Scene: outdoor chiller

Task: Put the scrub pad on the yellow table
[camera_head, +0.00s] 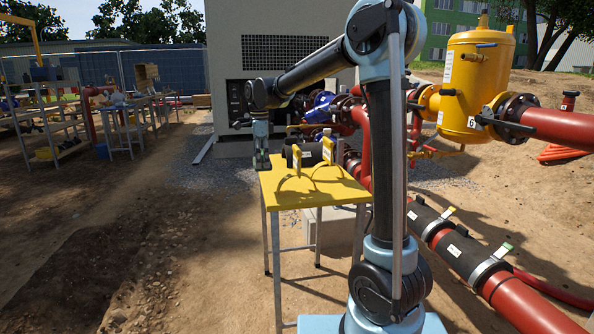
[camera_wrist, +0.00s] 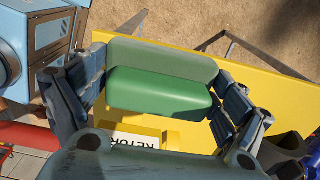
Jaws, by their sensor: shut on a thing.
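The scrub pad (camera_wrist: 160,90) is a green block with a paler green layer along its far side. In the wrist view it sits between the two fingers of my gripper (camera_wrist: 158,82), which is shut on it. The yellow table (camera_head: 312,197) stands in front of my arm in the head view; its top (camera_wrist: 262,88) also shows behind the pad in the wrist view. In the head view my gripper (camera_head: 262,162) points down at the table's far left corner. The pad is not clearly visible there, and its height above the top is hard to tell.
A dark pipe piece with yellow brackets (camera_head: 328,151) stands at the table's back. A white label (camera_wrist: 136,142) with black letters shows near the pad in the wrist view. Red pipes and a yellow tank (camera_head: 476,85) are at right. The table's front is clear.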

